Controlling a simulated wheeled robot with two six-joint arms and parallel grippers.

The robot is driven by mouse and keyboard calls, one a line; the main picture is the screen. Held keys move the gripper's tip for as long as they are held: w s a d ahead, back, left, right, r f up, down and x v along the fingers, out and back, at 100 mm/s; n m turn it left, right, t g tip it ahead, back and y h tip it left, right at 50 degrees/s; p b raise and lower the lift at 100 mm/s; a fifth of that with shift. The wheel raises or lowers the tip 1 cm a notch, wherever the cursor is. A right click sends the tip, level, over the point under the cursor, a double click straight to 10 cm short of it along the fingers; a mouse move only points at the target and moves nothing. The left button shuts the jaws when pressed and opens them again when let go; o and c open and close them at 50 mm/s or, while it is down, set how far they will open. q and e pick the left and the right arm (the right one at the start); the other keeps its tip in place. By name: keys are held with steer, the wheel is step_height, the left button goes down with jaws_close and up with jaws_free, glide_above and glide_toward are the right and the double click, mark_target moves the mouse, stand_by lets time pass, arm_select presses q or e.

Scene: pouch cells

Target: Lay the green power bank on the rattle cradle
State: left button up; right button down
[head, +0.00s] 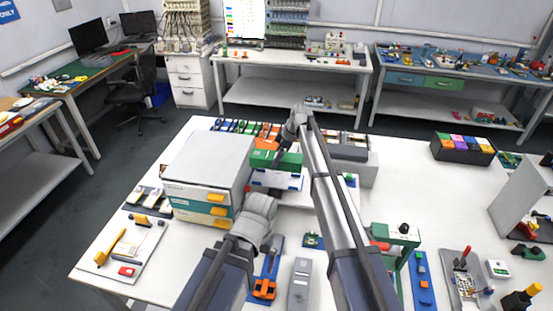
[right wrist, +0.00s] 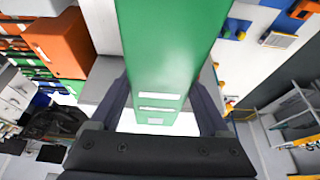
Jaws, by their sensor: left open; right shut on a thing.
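The green power bank (head: 286,161) is in my right gripper (head: 281,153), held over the back middle of the white table. In the right wrist view the power bank (right wrist: 170,45) is a large green block with pale label marks, between the two dark fingers (right wrist: 160,108). A white and blue holder (head: 277,180) shows just below it in the head view; I cannot tell whether it is the rattle cradle or whether they touch. My left gripper (head: 262,212) is open, beside the drawer unit; its fingertips are mostly hidden.
A grey drawer unit (head: 205,160) with yellow handles stands left of the power bank. Orange and green boxes (head: 267,131) stand behind it, a grey box (head: 350,150) to its right. A green stand (head: 397,234) is right of my right arm. Bare table (head: 410,190) lies at the right.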

mark_target(287, 157)
steer(key=shift+f+b, duration=2.8)
steer(key=shift+f, duration=0.1)
steer(key=shift+f+b, duration=1.2)
jaws_free()
steer(key=p+v, duration=0.6)
steer(key=v, duration=0.1)
steer(key=shift+a+r, duration=0.1)
steer(key=shift+a, duration=0.05)
steer(key=shift+s+d+r+p, duration=0.1)
steer(key=shift+d+r+p, duration=0.25)
steer(key=shift+p, duration=0.3)
